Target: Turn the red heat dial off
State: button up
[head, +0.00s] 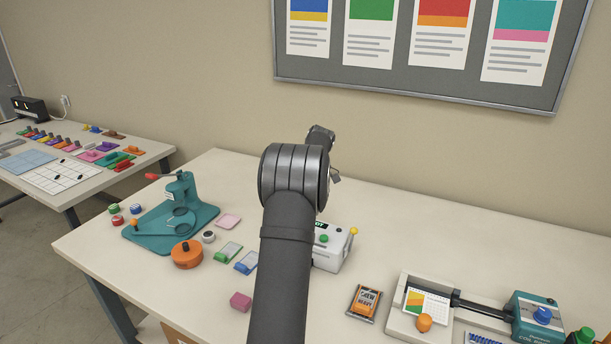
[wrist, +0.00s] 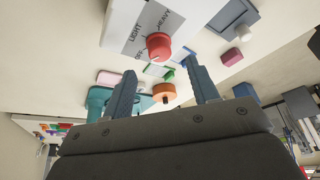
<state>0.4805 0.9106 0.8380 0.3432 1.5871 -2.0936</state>
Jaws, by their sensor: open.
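The red heat dial (wrist: 159,46) shows in the wrist view on a white and grey panel (wrist: 122,22) lettered LIGHT and HEAVY. I cannot tell where the dial points. My gripper (wrist: 158,72) is open, its two blue-grey fingers apart and empty, with the dial beyond the fingertips and between their lines. In the head view the dial is hidden, apparently behind my arm. A white machine (head: 329,254) with a green button and a yellow knob shows beside my arm; only a bit of my gripper (head: 335,178) shows there.
A teal press (head: 180,200) and an orange round piece (head: 187,254) stand on the table's left; the orange piece also shows in the wrist view (wrist: 164,92). The back right is clear.

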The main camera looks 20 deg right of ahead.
jog(key=v, duration=1.2)
jog(key=x, duration=1.7)
jog(key=shift+f, duration=0.15)
